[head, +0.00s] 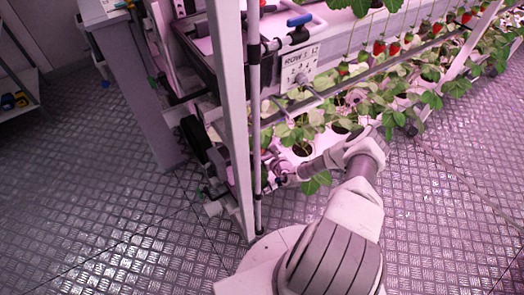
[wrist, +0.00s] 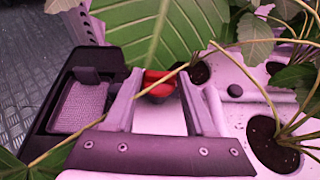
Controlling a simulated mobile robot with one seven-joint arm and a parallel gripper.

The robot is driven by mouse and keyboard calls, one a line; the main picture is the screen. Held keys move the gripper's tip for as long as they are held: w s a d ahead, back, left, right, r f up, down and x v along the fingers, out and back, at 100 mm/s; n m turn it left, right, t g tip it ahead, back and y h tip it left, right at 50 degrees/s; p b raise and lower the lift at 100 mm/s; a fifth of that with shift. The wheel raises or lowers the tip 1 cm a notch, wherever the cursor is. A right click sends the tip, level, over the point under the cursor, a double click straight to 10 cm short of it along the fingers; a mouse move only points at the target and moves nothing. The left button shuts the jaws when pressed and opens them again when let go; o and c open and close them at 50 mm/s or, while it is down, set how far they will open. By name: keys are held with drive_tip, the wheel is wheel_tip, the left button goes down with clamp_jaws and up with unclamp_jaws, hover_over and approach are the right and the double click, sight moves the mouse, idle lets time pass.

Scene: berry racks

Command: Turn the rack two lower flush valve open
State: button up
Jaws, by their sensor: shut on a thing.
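My gripper (head: 277,178) is low at the rack's near end, beside the upright post. In the wrist view my gripper (wrist: 160,83) has its two pale fingers on either side of a small red piece, which looks like the handle of the lower flush valve (wrist: 159,86). The fingers are shut on it. A thin stem crosses in front of the red piece, and a big green leaf stands behind it. The valve's body is mostly hidden, so I cannot tell how far the handle is turned. In the head view the lower valve is too small to make out.
A blue-handled valve (head: 300,20) sits higher, above the row sign (head: 298,68). The white post (head: 232,110) stands left of my gripper. Strawberry plants (head: 320,115) crowd the right side. A dark box (wrist: 85,100) is at left in the wrist view. The floor at left is clear.

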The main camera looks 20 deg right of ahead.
clamp_jaws()
drive_tip(key=shift+d+y, duration=0.1)
drive_tip(key=shift+y, duration=0.2)
drive_tip(key=shift+n+b, duration=0.35)
drive_tip(key=shift+n, duration=0.05)
drive_tip(key=o, duration=1)
unclamp_jaws()
drive_tip(key=shift+o, duration=0.2)
drive_tip(key=p+v, duration=0.4)
drive_tip(key=v, duration=1.3)
drive_tip(key=shift+d+r+p, duration=0.15)
drive_tip(key=shift+d+p, duration=0.15)
drive_tip(key=shift+s, duration=0.1)
